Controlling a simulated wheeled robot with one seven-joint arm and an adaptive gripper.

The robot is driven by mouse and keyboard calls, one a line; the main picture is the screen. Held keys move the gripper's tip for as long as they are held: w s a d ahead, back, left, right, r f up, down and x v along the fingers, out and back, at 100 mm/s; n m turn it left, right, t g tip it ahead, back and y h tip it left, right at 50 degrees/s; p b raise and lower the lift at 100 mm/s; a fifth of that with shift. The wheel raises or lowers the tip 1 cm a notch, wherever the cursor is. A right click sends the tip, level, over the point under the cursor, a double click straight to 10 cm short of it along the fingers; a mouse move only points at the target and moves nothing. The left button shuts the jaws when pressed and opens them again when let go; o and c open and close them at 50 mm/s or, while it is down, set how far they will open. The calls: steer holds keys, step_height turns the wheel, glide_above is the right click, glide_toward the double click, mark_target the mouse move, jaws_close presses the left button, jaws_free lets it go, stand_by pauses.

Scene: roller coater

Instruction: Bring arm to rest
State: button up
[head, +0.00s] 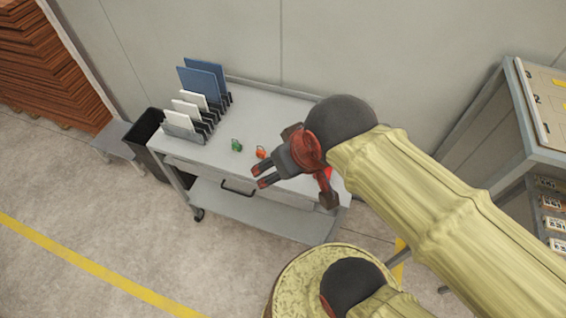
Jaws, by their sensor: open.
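My arm, in a pale yellow cover, reaches in from the right and bends at a dark joint above the right part of the grey cart (262,97). A small green item (237,145) and a small orange-red item (261,152) are on the cart top, just above and left of the fingers in the picture. My wrist hides part of the cart's right end, where a bit of bright red shows.
A rack (187,127) with blue and white panels stands on the cart's left. A dark bin (146,128) and a low grey stool (118,141) are left of the cart. A numbered workstation (540,100) stands at right. The floor at lower left is clear.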

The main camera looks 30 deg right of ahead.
steer(key=shift+w, duration=0.1)
step_height(320, 180, down, 11)
steer(key=b, duration=1.1)
